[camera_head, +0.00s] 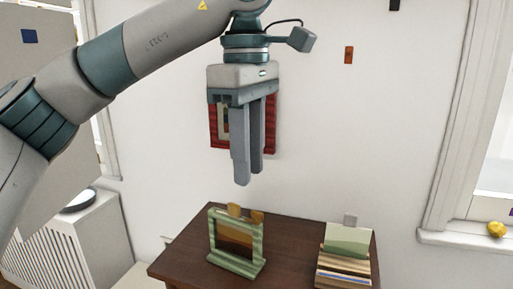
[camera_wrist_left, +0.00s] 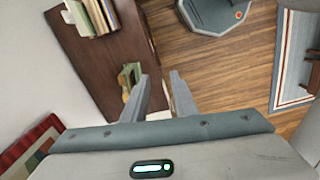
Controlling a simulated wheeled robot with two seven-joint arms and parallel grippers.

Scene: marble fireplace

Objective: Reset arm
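My left arm comes in from the left in the head view, and its gripper (camera_head: 248,178) points down over the dark wooden table. Its two fingers are apart with nothing between them; the wrist view (camera_wrist_left: 162,77) also shows the gap. A green striped picture frame (camera_head: 236,266) stands on the table below the fingertips, apart from them. It shows only partly in the wrist view, behind a finger. My right gripper is in neither view.
The dark wooden table (camera_head: 292,239) also holds a stack of books (camera_head: 343,270) at right. A red-framed picture (camera_head: 271,139) hangs on the wall behind the gripper. A yellow fruit (camera_head: 497,229) lies on the right windowsill. A white radiator cover (camera_head: 90,232) stands at left.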

